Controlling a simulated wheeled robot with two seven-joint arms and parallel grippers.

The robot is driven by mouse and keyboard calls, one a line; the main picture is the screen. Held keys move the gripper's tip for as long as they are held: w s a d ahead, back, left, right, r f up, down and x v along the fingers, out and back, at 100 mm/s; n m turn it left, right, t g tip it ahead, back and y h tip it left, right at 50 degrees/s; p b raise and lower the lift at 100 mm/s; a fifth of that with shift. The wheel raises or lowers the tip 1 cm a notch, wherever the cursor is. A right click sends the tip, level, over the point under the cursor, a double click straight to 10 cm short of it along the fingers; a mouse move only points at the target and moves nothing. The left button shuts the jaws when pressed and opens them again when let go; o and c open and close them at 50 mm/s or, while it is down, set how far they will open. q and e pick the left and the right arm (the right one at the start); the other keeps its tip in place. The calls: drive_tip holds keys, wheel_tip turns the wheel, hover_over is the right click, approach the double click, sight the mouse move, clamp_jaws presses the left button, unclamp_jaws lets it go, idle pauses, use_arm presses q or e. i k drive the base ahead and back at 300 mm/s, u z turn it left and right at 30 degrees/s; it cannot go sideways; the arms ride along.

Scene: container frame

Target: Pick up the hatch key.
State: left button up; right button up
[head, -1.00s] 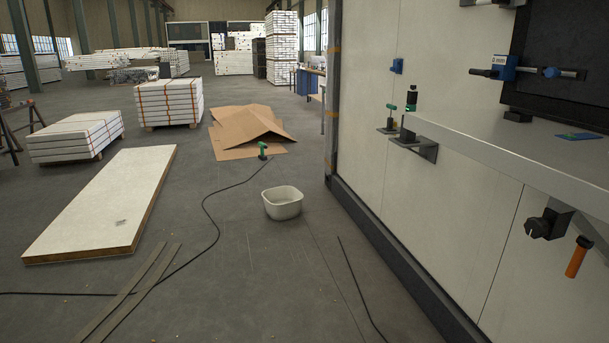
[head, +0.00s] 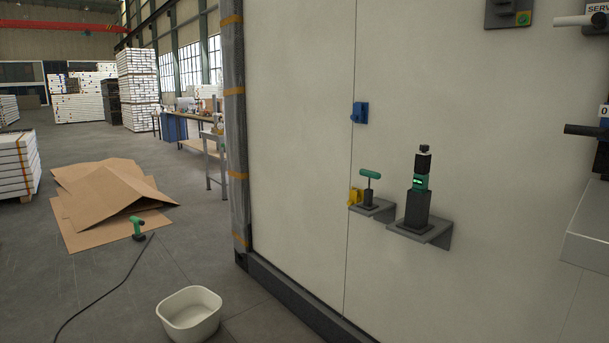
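What looks like the hatch key is a tool with a green T-shaped handle (head: 371,174). It stands upright in a dark holder on a small grey wall shelf (head: 383,213); its lower part is hidden in the holder. A yellow piece (head: 355,196) sits at the left of that holder. Neither of my grippers is in the head view.
Right beside it, a black and green tool (head: 421,172) stands upright in a dark block on a larger grey shelf (head: 426,236). A blue bracket (head: 359,113) is on the white wall above. A white tub (head: 190,316) and flattened cardboard (head: 110,200) lie on the floor at left.

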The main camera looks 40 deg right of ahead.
sight(363, 173)
drive_tip(key=z, duration=0.55)
drive_tip(key=i, duration=1.45)
drive_tip(key=z, duration=1.15)
